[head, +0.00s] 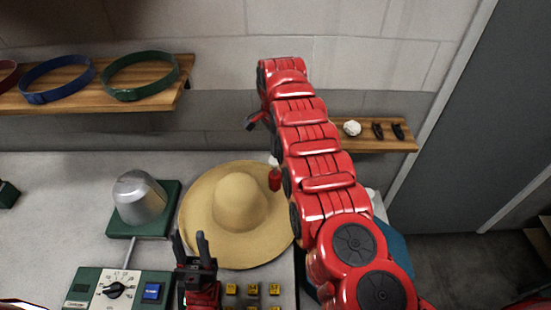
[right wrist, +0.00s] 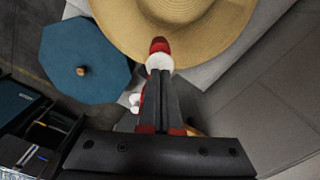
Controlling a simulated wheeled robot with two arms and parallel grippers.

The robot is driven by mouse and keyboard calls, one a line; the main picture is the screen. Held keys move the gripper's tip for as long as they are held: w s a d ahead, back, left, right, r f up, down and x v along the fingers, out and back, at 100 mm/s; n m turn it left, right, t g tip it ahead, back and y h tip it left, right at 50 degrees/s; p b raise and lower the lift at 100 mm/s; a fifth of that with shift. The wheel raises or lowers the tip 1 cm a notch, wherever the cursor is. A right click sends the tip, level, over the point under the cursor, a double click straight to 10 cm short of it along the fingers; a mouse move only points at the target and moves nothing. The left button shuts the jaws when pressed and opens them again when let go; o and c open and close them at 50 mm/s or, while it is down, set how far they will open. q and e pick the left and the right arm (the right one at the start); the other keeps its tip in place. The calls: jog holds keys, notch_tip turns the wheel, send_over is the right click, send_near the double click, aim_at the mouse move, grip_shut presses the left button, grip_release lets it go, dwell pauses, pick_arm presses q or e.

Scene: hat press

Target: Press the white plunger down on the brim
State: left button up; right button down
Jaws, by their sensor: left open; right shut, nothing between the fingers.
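A straw hat (head: 237,205) lies crown up on the grey table, its wide brim spread out. Its brim also shows at the top of the right wrist view (right wrist: 205,45). A small red piece (head: 275,180) with a white plunger (head: 273,160) stands over the brim's right side, partly behind my right arm. My right gripper (right wrist: 160,72) is shut and empty, its fingertips right at the white plunger (right wrist: 159,62); I cannot tell whether they touch. The arm hides this gripper in the head view. My left gripper (head: 191,240) is open and empty in front of the hat.
A metal dome on a green base (head: 141,200) and a control box (head: 118,289) stand left of the hat. Yellow buttons (head: 253,290) are beside my left gripper. Shelves hold belts (head: 139,77) and small items (head: 352,128). A blue octagonal top (right wrist: 85,60) is near the table's edge.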

aim_at(275, 162)
jog(key=shift+f, duration=0.25)
jog(key=shift+f+b, duration=1.5)
jog(key=shift+f, duration=0.8)
jog(key=shift+s+f+b, duration=0.15)
jog(key=shift+b, duration=0.2)
jog(key=shift+s+f, duration=0.1)
jog(key=shift+f, duration=0.05)
dwell(0.5)
